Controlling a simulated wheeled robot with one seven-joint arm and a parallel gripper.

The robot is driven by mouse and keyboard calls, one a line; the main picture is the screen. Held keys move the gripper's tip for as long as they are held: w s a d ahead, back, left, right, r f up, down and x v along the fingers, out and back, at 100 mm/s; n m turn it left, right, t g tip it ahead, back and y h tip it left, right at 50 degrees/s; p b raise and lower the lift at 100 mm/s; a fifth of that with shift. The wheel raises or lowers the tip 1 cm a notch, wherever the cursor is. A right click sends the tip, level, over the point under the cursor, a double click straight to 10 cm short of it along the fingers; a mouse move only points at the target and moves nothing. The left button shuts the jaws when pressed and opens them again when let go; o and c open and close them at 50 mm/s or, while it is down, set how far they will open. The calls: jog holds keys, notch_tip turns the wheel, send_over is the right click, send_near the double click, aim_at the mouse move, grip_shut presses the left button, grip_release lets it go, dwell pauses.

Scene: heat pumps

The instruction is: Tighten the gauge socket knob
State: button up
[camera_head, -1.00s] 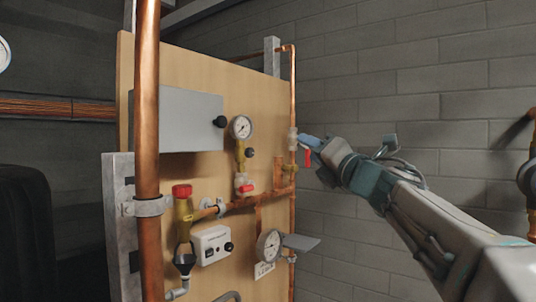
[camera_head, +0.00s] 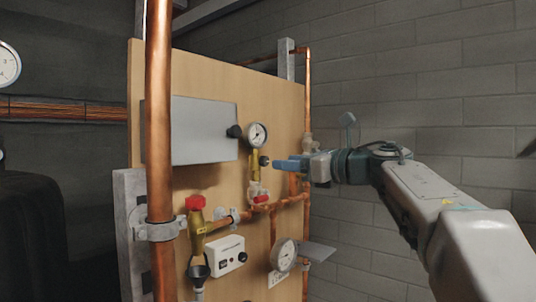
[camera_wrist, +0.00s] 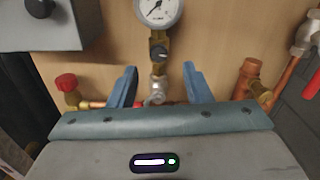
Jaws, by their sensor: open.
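The gauge socket knob is a small dark round knob (camera_head: 264,160) on the brass fitting below the upper round gauge (camera_head: 257,135). In the wrist view the knob (camera_wrist: 158,52) shows near the top centre, under the gauge (camera_wrist: 158,10). My gripper (camera_head: 280,165) has blue fingers and points left at the knob from close by. In the wrist view my gripper (camera_wrist: 159,72) is open and empty, its fingers spread on either side of the brass fitting below the knob. I cannot tell the exact gap to the knob; no contact shows.
A grey box (camera_head: 190,130) with a black knob sits left of the gauge. A red valve handle (camera_head: 262,198) and copper pipe (camera_head: 225,222) lie below. A thick vertical copper pipe (camera_head: 159,120) stands at left. A lower gauge (camera_head: 284,254) is near the bottom.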

aim_at(267, 160)
jog(key=p+x, duration=0.1)
jog(key=x, duration=0.4)
jog(key=shift+a, duration=0.1)
